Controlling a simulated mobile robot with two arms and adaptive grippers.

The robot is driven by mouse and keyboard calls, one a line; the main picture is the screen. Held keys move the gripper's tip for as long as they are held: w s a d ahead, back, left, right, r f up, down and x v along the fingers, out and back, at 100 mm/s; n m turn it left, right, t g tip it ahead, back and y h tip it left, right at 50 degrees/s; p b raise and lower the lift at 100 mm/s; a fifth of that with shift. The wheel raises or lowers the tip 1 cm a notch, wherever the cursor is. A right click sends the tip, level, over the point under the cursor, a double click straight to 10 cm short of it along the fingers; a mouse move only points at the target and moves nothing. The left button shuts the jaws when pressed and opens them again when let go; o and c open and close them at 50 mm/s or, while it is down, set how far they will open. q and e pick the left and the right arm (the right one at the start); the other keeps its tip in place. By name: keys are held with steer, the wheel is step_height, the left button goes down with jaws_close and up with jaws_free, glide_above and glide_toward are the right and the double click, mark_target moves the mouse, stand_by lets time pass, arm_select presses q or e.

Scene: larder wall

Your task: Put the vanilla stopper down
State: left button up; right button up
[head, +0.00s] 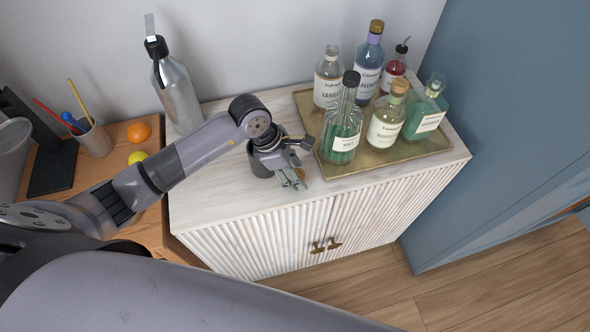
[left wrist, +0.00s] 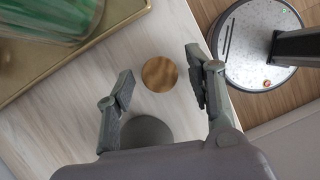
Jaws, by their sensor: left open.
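The vanilla stopper (left wrist: 160,74) shows as a round brown wooden disc in the left wrist view, on the pale cabinet top between my spread fingers with space on both sides. In the head view the stopper (head: 300,174) is small and partly hidden by the fingers. My left gripper (head: 295,162) is open, low over the cabinet's front edge; its fingers also show in the left wrist view (left wrist: 160,92). The vanilla bottle (head: 328,84) stands upright on the brass tray, with no wooden stopper visible in its neck. My right gripper is not in view.
The brass tray (head: 420,148) holds several bottles; the mint bottle (head: 341,132) is nearest my gripper. A dark grey cup (head: 260,166) stands beside my gripper. A metal bottle (head: 176,95) is at the back left. The cabinet top (head: 215,205) is clear at its front left.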

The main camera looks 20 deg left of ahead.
arm_select(q)
steer(key=shift+r, duration=0.2)
steer(key=shift+a+r, duration=0.2)
steer(key=shift+r, duration=0.15)
steer(key=b+v, duration=0.2)
steer(key=v, duration=0.9)
steer(key=shift+s, duration=0.1)
